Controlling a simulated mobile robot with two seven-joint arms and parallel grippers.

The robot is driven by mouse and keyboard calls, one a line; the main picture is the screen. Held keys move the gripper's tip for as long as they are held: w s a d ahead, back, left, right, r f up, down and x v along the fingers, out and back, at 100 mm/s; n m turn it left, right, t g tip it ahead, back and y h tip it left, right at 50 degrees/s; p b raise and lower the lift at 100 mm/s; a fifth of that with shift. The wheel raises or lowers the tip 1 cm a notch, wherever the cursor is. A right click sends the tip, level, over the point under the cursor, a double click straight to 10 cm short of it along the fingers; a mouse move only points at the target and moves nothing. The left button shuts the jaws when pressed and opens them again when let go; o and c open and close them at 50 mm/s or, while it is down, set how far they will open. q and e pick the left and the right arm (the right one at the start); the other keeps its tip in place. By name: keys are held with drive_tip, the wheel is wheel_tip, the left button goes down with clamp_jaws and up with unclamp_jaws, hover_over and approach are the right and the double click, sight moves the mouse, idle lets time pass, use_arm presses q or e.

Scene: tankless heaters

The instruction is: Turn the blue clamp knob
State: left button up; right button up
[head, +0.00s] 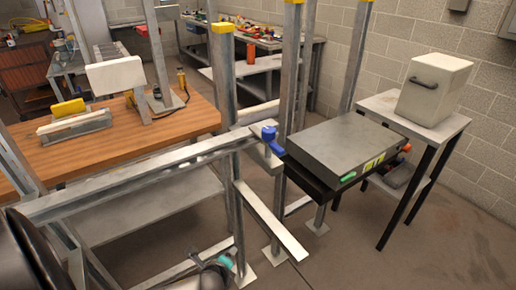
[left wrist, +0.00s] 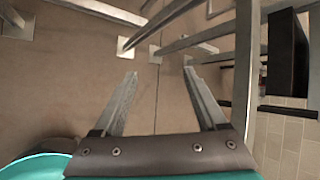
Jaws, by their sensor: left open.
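The blue clamp knob (head: 268,134) sits at the right end of a grey metal rail, beside a dark flat box, in the head view. A larger blue part (head: 273,148) is just below it. My left gripper (left wrist: 160,72) is open and empty in the left wrist view, its two grey fingers spread over bare floor. In the head view, a grey and teal part at the bottom edge seems to belong to it, low and well below the knob. The knob does not show in the left wrist view. My right gripper is in neither view.
The grey rail (head: 130,181) crosses in front of a wooden bench (head: 150,132). Metal posts with yellow caps (head: 222,85) stand near the knob. The dark flat box (head: 345,145) lies right of it. A cream box (head: 432,90) stands on a side table. Floor at lower right is clear.

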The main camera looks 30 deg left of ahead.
use_arm(q)
drive_tip(key=w+r+m+t, duration=0.3)
drive_tip(key=w+r+m, duration=0.15)
drive_tip(key=r, duration=0.45)
drive_tip(key=m+t+y+b, duration=0.1)
drive_tip(key=m+t+b, duration=0.2)
drive_tip(key=m+t, duration=0.55)
approach(267, 136)
drive_tip(key=shift+m+g, duration=0.5)
drive_tip(key=shift+g, duration=0.45)
drive_tip(key=b+x, duration=0.1)
drive_tip(key=x, duration=0.2)
drive_tip(key=r+b+x, duration=0.1)
drive_tip(key=b+x, duration=0.1)
drive_tip(key=x, duration=0.2)
drive_tip(key=b+x, duration=0.2)
drive_tip(key=x, duration=0.1)
drive_tip(key=shift+w+r, duration=0.25)
drive_tip(key=shift+r, duration=0.1)
drive_tip(key=shift+w+a+b, duration=0.15)
drive_tip(key=shift+w+b, duration=0.2)
drive_tip(key=shift+w, duration=0.3)
clamp_jaws()
